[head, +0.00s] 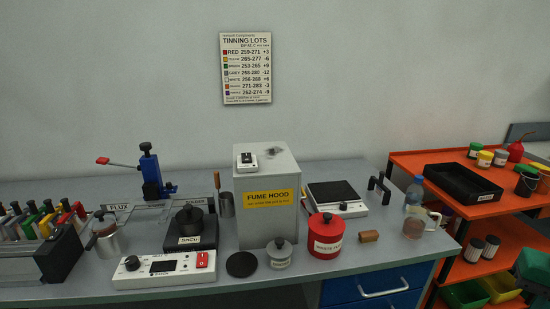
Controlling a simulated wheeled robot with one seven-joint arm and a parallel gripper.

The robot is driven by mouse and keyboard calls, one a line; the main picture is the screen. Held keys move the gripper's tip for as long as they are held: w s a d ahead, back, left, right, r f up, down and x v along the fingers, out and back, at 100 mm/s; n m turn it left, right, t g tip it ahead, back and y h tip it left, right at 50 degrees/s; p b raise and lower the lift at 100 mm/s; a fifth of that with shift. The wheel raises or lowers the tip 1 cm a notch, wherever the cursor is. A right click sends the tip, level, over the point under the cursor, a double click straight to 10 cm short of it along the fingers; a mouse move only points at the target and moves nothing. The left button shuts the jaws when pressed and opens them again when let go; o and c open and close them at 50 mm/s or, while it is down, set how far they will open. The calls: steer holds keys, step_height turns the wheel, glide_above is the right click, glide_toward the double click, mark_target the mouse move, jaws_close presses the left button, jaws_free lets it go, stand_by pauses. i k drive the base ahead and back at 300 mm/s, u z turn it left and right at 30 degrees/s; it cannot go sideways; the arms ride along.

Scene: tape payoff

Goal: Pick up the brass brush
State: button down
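I cannot tell for sure which thing is the brass brush. A thin brown handle (217,183) stands upright beside or in a metal cup (226,204), left of the fume hood; its lower end is hidden. A small brown block (368,236) lies on the bench at the right, beside a red lidded pot (326,237). No bristles can be made out on either. My gripper is not in view.
The grey fume hood box (267,225) stands mid-bench. A black-topped scale (337,198), water bottle (414,192), solder pot (190,228) and control unit (163,268) crowd around it. An orange cart (413,163) stands right. Bare bench (385,262) shows at the right front.

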mark_target(370, 236)
steer(key=k, duration=1.3)
steer(key=u, duration=0.25)
steer(key=i, duration=1.75)
steer(key=z, duration=0.45)
